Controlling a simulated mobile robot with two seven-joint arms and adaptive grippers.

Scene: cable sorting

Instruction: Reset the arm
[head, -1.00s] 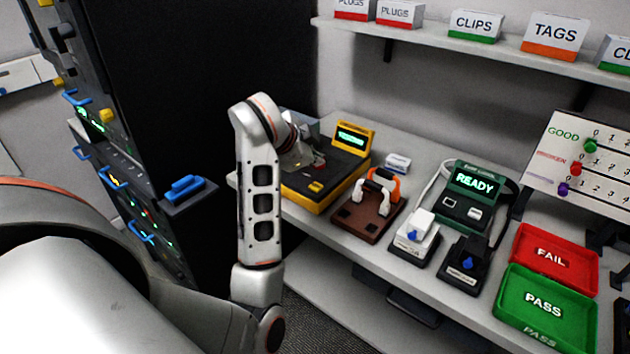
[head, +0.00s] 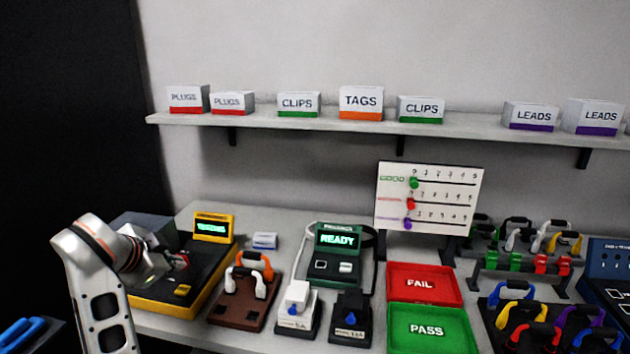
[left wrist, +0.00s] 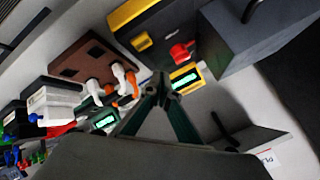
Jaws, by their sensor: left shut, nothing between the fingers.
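My left arm comes in from the lower left of the head view. Its gripper (head: 180,262) is above the black and yellow tester (head: 205,285) with a lit green screen, and its fingers show only small there. In the left wrist view the gripper's fingers (left wrist: 160,85) meet at the tips, shut with nothing between them. The tester also shows in that view (left wrist: 142,20), beyond the fingertips. I cannot tell how high the gripper is above it. My right gripper is not in view.
A brown block (head: 235,311) with white and orange cables, a green READY device (head: 338,240), a red FAIL tray (head: 458,300) and a green PASS tray (head: 466,345) stand on the bench. Labelled boxes line the shelf (head: 330,121). Racks with coloured cables stand at right. A dark cabinet (head: 65,100) is at left.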

